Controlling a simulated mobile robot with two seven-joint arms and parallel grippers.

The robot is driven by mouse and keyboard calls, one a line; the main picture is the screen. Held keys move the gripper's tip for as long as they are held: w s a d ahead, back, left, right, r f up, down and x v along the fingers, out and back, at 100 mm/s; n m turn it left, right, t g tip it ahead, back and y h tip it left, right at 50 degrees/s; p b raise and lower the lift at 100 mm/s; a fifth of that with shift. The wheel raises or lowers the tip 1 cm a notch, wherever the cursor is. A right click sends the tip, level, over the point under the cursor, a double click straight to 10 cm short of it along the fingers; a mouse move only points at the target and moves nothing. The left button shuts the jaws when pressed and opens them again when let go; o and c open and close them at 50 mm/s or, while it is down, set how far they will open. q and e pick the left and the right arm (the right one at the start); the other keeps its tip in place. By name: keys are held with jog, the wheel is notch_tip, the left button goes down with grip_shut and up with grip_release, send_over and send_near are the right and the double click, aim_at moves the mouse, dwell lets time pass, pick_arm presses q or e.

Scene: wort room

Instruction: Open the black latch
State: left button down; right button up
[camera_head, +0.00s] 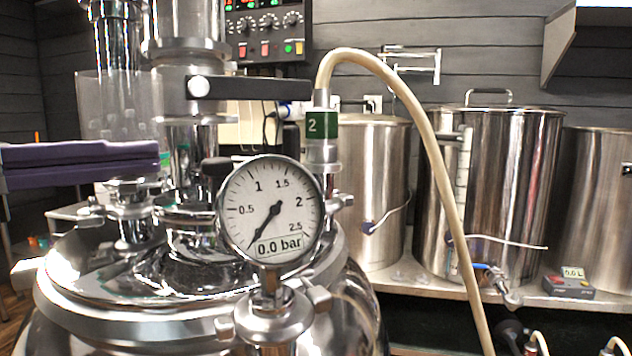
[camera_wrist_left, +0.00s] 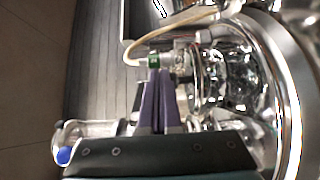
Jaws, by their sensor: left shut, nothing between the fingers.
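A black bar (camera_head: 248,87) with a round silver pivot sticks out to the right from the steel column of the vessel; it looks like the black latch. A small black handle (camera_head: 216,166) sits lower, just behind the gauge. My left gripper (camera_head: 158,160) comes in from the left with purple fingers, shut and empty. It is lower and to the left of the black bar, apart from it in the picture. In the left wrist view the purple fingers (camera_wrist_left: 155,80) lie together, pointing toward the hose fitting; I cannot make out the latch there. My right gripper is not in view.
A pressure gauge (camera_head: 270,210) reading 0.0 bar stands in front of the steel vessel (camera_head: 150,310). A beige hose (camera_head: 440,150) arcs right from the green "2" fitting (camera_head: 321,125). A control panel (camera_head: 268,30) is behind; steel pots (camera_head: 490,190) stand on a shelf at right.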

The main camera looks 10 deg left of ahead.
pick_arm(q)
jog(key=shift+s, duration=0.1)
jog(key=shift+d+r, duration=0.1)
jog(key=p+x, duration=0.2)
jog(key=x, duration=0.6)
jog(key=shift+w+d, duration=0.2)
jog(key=shift+w, duration=0.2)
jog(key=shift+w+d, duration=0.35)
jog(key=shift+d, duration=0.1)
